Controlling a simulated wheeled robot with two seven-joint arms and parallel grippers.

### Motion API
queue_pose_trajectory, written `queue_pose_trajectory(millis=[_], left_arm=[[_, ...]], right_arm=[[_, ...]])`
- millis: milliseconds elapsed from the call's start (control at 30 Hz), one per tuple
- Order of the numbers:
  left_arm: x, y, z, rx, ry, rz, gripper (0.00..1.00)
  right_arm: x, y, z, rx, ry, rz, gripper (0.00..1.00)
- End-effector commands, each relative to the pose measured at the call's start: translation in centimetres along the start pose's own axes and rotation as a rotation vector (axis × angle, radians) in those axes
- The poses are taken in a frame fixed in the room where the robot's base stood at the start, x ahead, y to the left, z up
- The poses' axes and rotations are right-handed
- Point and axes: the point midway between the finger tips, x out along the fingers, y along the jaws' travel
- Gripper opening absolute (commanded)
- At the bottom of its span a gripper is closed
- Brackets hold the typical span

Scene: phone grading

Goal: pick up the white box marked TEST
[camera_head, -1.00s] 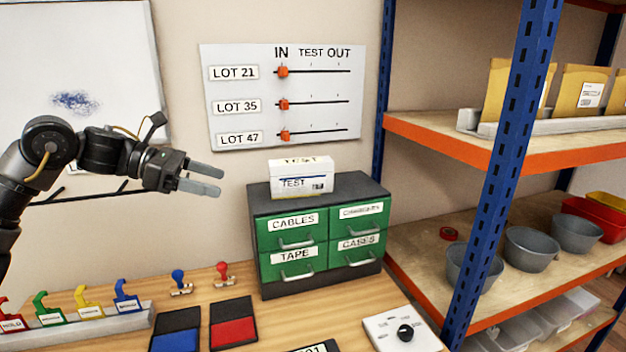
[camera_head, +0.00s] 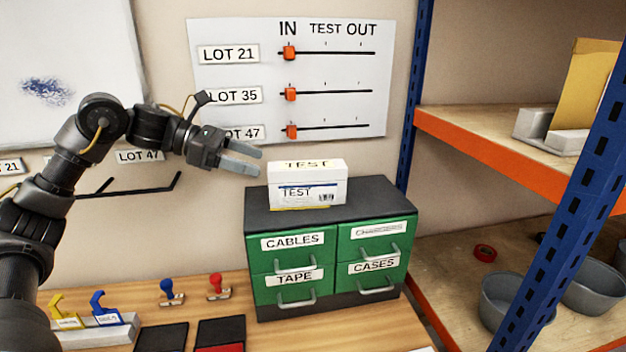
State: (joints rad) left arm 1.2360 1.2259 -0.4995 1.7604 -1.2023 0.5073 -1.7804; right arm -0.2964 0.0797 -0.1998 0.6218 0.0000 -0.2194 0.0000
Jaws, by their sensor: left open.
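The white box marked TEST (camera_head: 307,184) stands on top of a dark cabinet (camera_head: 375,202) with green labelled drawers. My left gripper (camera_head: 243,158) is open and empty. It is to the left of the box and slightly higher in the picture, with its fingers pointing right toward the box. A small gap shows between the fingertips and the box. My right gripper is not in view.
A lot board (camera_head: 290,75) with orange sliders hangs on the wall behind. A blue shelf post (camera_head: 410,100) and a wooden shelf rack stand to the right. Stamps (camera_head: 171,292), ink pads and coloured hooks (camera_head: 104,306) are on the wooden table (camera_head: 370,325) below.

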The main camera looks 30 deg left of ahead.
Motion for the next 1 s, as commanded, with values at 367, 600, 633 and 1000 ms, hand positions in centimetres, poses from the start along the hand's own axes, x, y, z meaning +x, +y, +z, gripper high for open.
queue_pose_trajectory(millis=[367,600,633,1000], left_arm=[[4.8,0.0,0.1,-0.001,0.001,-0.001,0.71],[5.7,0.0,0.5,-0.001,0.001,-0.003,0.71],[6.1,0.0,0.7,-0.001,0.001,-0.005,0.71],[10.3,0.2,0.9,0.0,0.001,-0.003,0.71]], right_arm=[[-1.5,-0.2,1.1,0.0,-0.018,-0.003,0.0],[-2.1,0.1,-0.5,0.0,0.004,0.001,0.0],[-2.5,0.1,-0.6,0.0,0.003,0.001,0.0],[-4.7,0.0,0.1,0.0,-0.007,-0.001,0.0]])
